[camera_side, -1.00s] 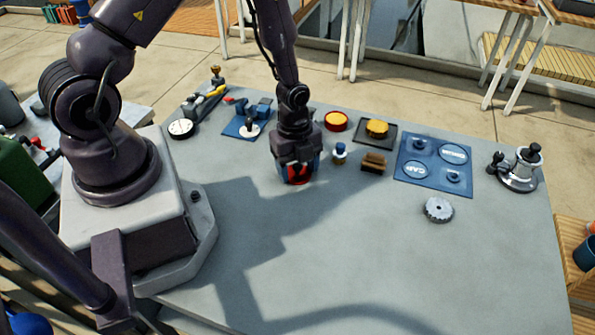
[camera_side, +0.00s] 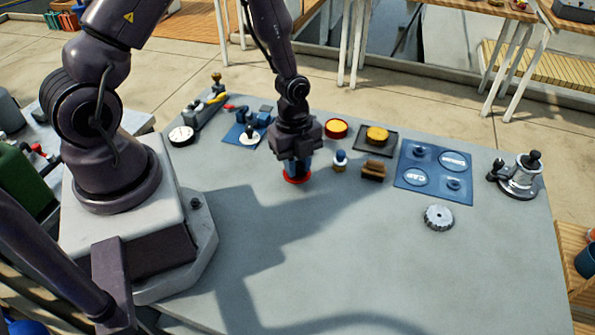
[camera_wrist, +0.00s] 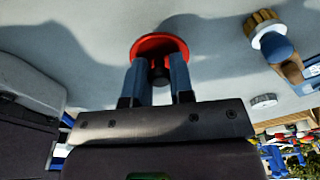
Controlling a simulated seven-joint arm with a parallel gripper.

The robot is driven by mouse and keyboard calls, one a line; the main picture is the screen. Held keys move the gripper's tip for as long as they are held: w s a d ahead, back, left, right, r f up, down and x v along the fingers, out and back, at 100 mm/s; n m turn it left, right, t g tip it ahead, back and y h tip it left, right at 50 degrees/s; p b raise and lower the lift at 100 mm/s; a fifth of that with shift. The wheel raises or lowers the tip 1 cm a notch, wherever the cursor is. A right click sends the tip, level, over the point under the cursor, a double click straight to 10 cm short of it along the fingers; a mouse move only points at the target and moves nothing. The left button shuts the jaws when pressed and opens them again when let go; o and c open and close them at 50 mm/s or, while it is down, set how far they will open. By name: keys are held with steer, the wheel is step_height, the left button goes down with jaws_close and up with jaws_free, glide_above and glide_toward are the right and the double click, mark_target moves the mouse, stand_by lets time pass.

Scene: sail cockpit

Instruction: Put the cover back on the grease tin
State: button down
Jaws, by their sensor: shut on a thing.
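The red round cover (camera_side: 297,179) with a dark knob is under my gripper (camera_side: 296,170), left of the table's middle. The wrist view shows the cover's red disc (camera_wrist: 150,43) beyond my two blue fingers (camera_wrist: 161,82), which are shut on its knob. I cannot tell whether the cover touches the table. The grease tin (camera_side: 336,121) is a red round tin, open on top with orange-yellow grease showing. It stands farther back and to the right of my gripper.
A small blue-topped brush (camera_side: 340,158) and a brown wooden block (camera_side: 373,171) stand just right of my gripper. A yellow round item sits on a dark tray (camera_side: 388,150). A blue labelled mat (camera_side: 420,184) lies farther right. The front of the table is clear.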

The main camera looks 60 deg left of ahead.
step_height(320, 180, up, 5)
steer(key=shift+w+r, duration=0.1)
steer(key=shift+r, duration=0.4)
steer(key=shift+n, duration=0.7)
steer(key=w+a, duration=0.2)
steer(key=w, duration=0.1)
steer(key=w+a+f, duration=0.1)
steer(key=w+a, duration=0.1)
steer(key=w, duration=0.2)
steer(key=w+a+f, duration=0.1)
steer(key=w+a, duration=0.1)
steer(key=w, duration=0.1)
steer(key=shift+w+a, duration=0.15)
steer(key=shift+w, duration=0.1)
step_height(320, 180, up, 2)
steer(key=r, duration=0.1)
glide_above(337, 127)
steer(key=shift+a+f, duration=0.25)
steer(key=shift+f, duration=3.2)
steer(key=shift+f, duration=0.15)
